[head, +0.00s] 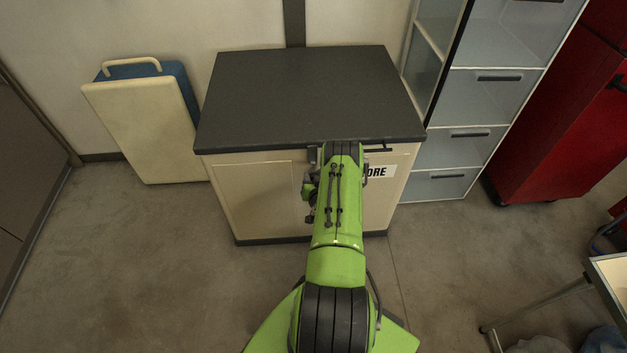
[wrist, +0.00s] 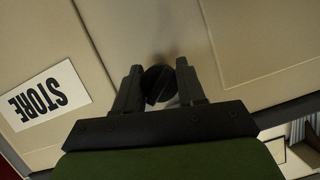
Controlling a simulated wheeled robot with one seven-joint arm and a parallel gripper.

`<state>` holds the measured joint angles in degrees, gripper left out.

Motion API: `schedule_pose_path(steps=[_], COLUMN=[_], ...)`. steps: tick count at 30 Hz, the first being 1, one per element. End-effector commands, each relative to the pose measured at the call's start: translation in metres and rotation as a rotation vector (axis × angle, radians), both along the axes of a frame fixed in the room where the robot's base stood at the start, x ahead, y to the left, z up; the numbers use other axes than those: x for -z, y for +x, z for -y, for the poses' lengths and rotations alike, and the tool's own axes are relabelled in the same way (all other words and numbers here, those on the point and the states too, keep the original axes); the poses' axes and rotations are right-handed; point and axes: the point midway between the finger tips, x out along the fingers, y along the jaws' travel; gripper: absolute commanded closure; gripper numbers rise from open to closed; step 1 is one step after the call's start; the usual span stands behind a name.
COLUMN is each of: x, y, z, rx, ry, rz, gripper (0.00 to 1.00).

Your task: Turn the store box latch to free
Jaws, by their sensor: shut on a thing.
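The store box (head: 257,196) is a cream cabinet with a dark grey top, straight ahead in the head view. Its STORE label shows in the wrist view (wrist: 46,95) and, partly covered by my arm, in the head view (head: 379,172). The latch (wrist: 158,86) is a dark round knob on the cream front, seen in the wrist view. My gripper (wrist: 158,72) has one finger on each side of the knob and is shut on it. In the head view my arm hides the latch and the fingers. The knob's exact turn angle is hard to tell.
A cream and blue case (head: 145,125) leans on the wall at left. A drawer unit (head: 470,100) stands against the box's right side, with a red cabinet (head: 555,130) beyond. A table corner (head: 610,275) is at lower right. The floor left of my arm is clear.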

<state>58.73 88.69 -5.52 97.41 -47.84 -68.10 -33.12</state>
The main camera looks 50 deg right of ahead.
Motion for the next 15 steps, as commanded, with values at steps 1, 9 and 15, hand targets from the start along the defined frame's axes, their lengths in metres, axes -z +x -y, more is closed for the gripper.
schedule_pose_path(steps=[1, 9, 15], x=[0.0018, 0.0014, 0.0020], y=[-0.0006, -0.0012, -0.0011], z=[-0.0009, -0.0014, -0.0017], rx=[-0.004, -0.001, 0.000], ry=[0.030, 0.201, 0.311], rz=[0.027, 0.219, 0.345], gripper=[0.91, 0.91, 0.91])
